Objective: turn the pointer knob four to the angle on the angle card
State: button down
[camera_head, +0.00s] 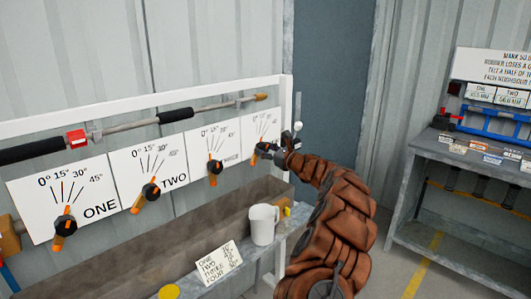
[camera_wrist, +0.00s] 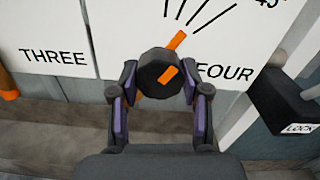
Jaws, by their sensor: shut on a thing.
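Pointer knob four (camera_wrist: 155,73) is a black round knob with an orange pointer on a white plate marked FOUR (camera_wrist: 225,74). My gripper (camera_wrist: 157,80) is shut on it, with one finger on each side. In the wrist view the pointer tip leans up and right, close to the third scale line from the left. In the head view my gripper (camera_head: 278,152) covers much of knob four.
Knobs one (camera_head: 65,226), two (camera_head: 150,192) and three (camera_head: 214,167) are to the left on their plates. A white mug (camera_head: 263,224) stands near the card. A dark LOCK box (camera_wrist: 285,110) is right of knob four. A grey workbench (camera_head: 470,165) stands at right.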

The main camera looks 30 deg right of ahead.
jog(key=shift+r, duration=0.15)
jog(key=c, duration=0.5)
grip_release()
jog(key=shift+c, duration=0.2)
jog(key=v, duration=1.2)
